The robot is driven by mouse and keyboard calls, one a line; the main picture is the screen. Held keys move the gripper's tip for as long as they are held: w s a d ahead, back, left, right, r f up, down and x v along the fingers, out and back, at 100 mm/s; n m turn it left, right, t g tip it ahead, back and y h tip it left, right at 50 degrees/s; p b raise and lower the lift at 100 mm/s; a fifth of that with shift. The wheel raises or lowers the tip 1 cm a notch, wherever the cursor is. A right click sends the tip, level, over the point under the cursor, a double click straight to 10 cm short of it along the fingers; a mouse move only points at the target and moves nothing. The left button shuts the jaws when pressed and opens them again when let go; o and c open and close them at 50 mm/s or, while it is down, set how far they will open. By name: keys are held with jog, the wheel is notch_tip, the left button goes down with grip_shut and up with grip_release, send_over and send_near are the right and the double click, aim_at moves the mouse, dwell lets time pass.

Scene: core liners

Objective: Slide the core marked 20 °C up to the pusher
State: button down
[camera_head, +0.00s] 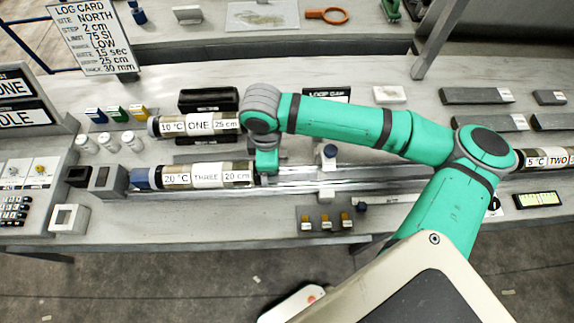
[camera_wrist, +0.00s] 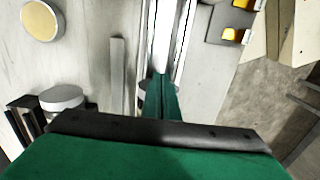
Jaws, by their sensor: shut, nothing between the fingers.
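The core marked 20 °C (camera_head: 208,175), also labelled THREE and 20 cm, is a clear tube lying level along the metal rail track (camera_head: 300,178). Its blue end cap (camera_head: 141,178) faces left, close to a grey block (camera_head: 108,181), which may be the pusher; I cannot tell whether they touch. My gripper (camera_head: 266,178) points down at the core's right end, fingers together and empty. Whether it touches the core is unclear. In the wrist view, my gripper (camera_wrist: 163,82) sits over the bright rail (camera_wrist: 165,35), and the core does not show.
The core marked 10 °C (camera_head: 199,123) lies just behind. A blue-topped post (camera_head: 328,157) stands by the track. A switch block (camera_head: 324,219) sits in front. White-capped jars (camera_head: 108,142) and a control panel (camera_head: 20,185) stand left. The 5 °C core (camera_head: 546,158) lies far right.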

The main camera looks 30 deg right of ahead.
jog(key=shift+w+a, duration=0.35)
jog(key=shift+a, duration=0.4)
jog(key=shift+d, duration=0.1)
jog(key=d, duration=0.1)
jog(key=s+d, duration=0.2)
jog(key=d, duration=0.1)
jog(key=shift+d, duration=0.1)
notch_tip(320, 180, up, 20)
jog(key=shift+s+d, duration=0.3)
